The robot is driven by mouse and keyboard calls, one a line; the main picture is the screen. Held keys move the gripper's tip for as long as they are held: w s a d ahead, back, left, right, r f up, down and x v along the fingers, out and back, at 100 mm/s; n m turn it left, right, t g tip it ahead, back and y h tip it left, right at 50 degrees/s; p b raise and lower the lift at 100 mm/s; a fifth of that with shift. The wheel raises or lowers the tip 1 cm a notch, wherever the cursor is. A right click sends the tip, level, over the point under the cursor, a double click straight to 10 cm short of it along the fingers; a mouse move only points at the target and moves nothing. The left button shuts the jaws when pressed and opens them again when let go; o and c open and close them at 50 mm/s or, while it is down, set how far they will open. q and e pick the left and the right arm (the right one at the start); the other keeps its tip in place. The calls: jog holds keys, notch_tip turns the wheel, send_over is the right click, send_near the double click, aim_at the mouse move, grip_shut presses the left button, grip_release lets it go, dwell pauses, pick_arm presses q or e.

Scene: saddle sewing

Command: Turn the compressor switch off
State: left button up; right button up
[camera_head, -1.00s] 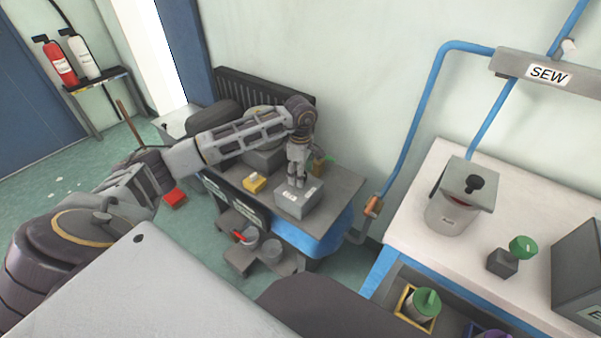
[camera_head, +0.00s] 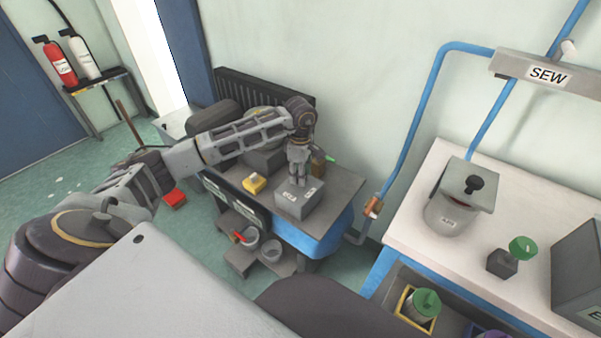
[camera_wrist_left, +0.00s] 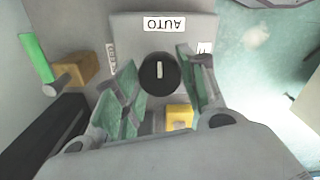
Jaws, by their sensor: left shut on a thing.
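The compressor switch is a grey box (camera_head: 301,204) on the dark bench below the wall. In the left wrist view the box (camera_wrist_left: 199,22) carries a round black knob (camera_wrist_left: 159,74) with a white mark, roughly in line with an upside-down AUTO label (camera_wrist_left: 164,24). Two more labels at the knob's sides are partly hidden by the fingers. My left gripper (camera_head: 297,184) reaches down onto the box from above. Its green-padded fingers are shut on the knob, one on each side. My right gripper is not in view.
A yellow block (camera_head: 255,183) sits left of the box on the bench (camera_head: 342,186). A brown-and-green fitting (camera_head: 319,162) stands close behind the gripper. A white table (camera_head: 408,225) with a grey pot and a SEW sign (camera_head: 547,75) above are to the right.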

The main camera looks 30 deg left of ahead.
pick_arm(q)
jog(key=shift+n, duration=1.3)
jog(key=shift+r+n+p, duration=0.1)
jog(key=shift+n+p, duration=0.4)
jog(key=shift+n, duration=0.6)
jog(key=n, duration=0.3)
jog(key=shift+p, duration=0.4)
jog(key=shift+n, duration=0.4)
jog(key=shift+n+p, duration=0.35)
jog(key=shift+n, duration=1.55)
jog(key=shift+n+p, duration=0.95)
jog(key=shift+n, duration=1.75)
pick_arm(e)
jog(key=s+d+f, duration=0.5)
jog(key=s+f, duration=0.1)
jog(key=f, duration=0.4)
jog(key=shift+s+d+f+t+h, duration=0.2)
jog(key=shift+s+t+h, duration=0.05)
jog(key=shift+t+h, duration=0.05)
